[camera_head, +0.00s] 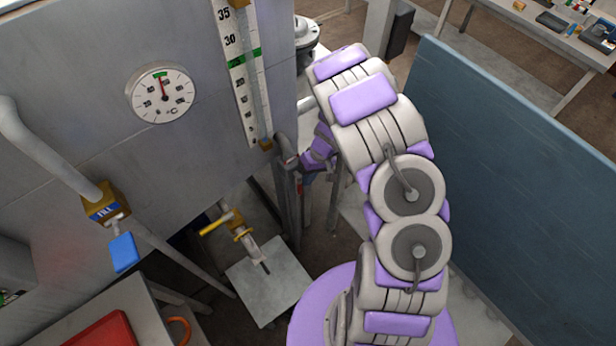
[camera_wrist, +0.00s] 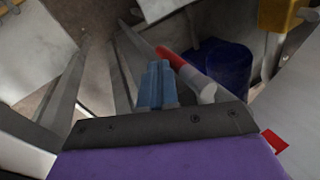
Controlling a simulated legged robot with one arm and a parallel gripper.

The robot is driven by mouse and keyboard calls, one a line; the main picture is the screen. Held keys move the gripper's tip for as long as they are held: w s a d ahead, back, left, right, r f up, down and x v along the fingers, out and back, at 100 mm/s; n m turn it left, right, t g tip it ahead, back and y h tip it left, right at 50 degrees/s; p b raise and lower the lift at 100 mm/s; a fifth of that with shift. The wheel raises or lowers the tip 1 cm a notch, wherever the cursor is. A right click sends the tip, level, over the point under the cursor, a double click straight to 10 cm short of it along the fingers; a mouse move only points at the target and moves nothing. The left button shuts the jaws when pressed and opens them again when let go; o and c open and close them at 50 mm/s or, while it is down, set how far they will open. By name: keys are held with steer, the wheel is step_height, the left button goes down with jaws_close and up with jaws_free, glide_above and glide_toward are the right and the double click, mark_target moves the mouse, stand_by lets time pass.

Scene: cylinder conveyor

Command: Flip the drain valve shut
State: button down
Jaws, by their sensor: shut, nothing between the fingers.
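The drain valve (camera_head: 238,222) is a brass fitting on a short outlet pipe under the grey tank, in the head view. Its yellow lever (camera_head: 216,224) sticks out to the left, crosswise to the pipe. My arm reaches down behind the tank's right edge, to the right of the valve and apart from it. My gripper shows as two blue fingers (camera_wrist: 157,85) pressed together and empty in the wrist view. In the head view the fingertips are mostly hidden by the tank legs and pipe. A yellow-brass part (camera_wrist: 281,14) is at the wrist view's top right; I cannot tell what it is.
A red-and-grey pipe (camera_wrist: 184,72) and a dark blue cylinder (camera_wrist: 222,64) are close to the fingers. A grey plate (camera_head: 270,283) lies below the outlet. The fill valve's blue handle (camera_head: 124,252) hangs at left. A blue-grey panel (camera_head: 510,190) bounds the right side.

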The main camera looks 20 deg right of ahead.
steer(key=y, duration=0.1)
steer(key=g+y, duration=0.1)
steer(key=shift+f+y, duration=0.25)
steer(key=shift+y, duration=0.15)
stand_by(0.3)
steer(key=shift+a, duration=0.1)
